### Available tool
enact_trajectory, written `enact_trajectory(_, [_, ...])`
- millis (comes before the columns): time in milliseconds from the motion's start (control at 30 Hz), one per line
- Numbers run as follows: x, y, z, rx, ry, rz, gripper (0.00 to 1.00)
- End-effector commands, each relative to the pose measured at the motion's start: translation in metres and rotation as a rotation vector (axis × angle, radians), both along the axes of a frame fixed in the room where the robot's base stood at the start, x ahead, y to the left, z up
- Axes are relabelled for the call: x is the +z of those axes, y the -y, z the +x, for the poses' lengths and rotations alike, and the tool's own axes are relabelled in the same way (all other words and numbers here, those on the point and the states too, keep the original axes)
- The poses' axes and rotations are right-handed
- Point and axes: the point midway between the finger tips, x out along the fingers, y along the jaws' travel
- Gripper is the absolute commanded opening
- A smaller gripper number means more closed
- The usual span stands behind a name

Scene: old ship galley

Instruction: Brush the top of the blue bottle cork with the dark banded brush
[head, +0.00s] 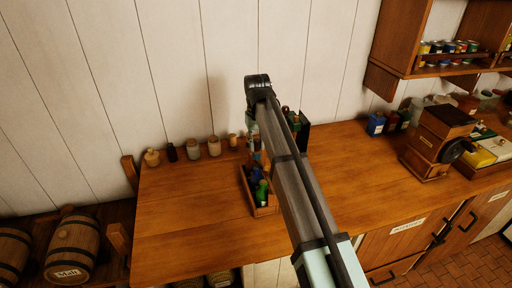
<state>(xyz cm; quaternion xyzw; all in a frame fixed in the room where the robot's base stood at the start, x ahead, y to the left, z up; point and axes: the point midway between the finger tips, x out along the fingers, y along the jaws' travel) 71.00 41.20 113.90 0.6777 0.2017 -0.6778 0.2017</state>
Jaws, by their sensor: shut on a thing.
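A blue bottle (256,174) stands in a small open wooden crate (247,194) on the counter, with a green bottle (262,194) in front of it. The blue bottle's cork cannot be made out. My arm comes up from the lower right, bends at the top and hides much of the area right of the crate. My gripper (255,142) shows only as a small part left of the arm, just above the crate's back end. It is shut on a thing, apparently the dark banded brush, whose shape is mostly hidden. Contact with the cork cannot be told.
Several small jars (214,146) stand along the wall behind the crate. More dark bottles (296,120) stand behind my arm. A coffee grinder (436,140) and blue tin (376,124) are at right, below a wall shelf (425,72). The counter's left part (190,205) is clear.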

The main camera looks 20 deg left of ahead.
Motion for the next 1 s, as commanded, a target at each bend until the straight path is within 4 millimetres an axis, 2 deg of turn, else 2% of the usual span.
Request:
enact_trajectory(100, [0.015, 0.001, 0.001, -0.002, 0.001, 0.001, 0.00])
enact_trajectory(400, [0.039, 0.005, 0.003, -0.007, 0.000, 0.000, 0.00])
enact_trajectory(1000, [0.043, 0.005, 0.003, -0.008, 0.000, 0.000, 0.00])
